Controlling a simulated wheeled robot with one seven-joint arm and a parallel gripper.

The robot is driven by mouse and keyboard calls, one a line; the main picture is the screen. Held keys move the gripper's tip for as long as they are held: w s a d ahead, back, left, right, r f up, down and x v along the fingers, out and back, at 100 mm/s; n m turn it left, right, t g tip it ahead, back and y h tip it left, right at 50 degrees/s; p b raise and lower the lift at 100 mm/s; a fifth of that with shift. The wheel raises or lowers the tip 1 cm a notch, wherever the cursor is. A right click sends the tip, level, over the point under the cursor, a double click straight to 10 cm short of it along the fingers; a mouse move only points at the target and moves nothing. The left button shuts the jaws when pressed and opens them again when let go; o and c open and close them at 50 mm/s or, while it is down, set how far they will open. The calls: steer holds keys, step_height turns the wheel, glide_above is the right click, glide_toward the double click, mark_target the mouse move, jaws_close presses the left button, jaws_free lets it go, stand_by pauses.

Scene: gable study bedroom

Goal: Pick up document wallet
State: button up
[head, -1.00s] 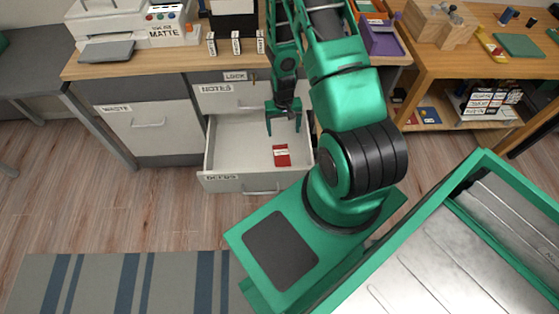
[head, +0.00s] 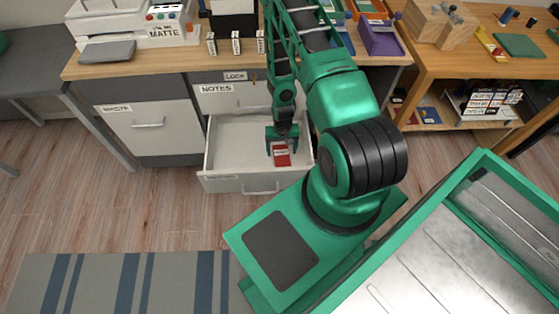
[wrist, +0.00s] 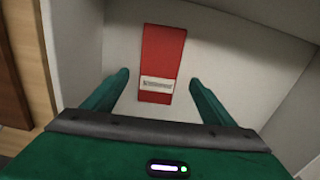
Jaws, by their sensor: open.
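The document wallet (head: 282,157) is a small flat red piece with a white label. It lies on the floor of an open drawer (head: 222,184). In the wrist view the red wallet (wrist: 161,60) lies ahead, with its labelled near end between the fingertips. My gripper (head: 283,149) is inside the drawer, over the wallet. In the wrist view its green fingers (wrist: 158,82) are open, one on each side of the wallet, with a gap on both sides. I cannot tell how far the fingertips are above the drawer floor.
The desktop (head: 140,67) above holds a printer, small boxes and trays.

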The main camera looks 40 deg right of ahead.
mark_target(282, 158)
steer(key=shift+s+f, duration=0.15)
steer(key=shift+f, duration=2.05)
steer(key=c, duration=1.2)
steer(key=shift+c, duration=0.2)
steer(key=shift+r, duration=0.15)
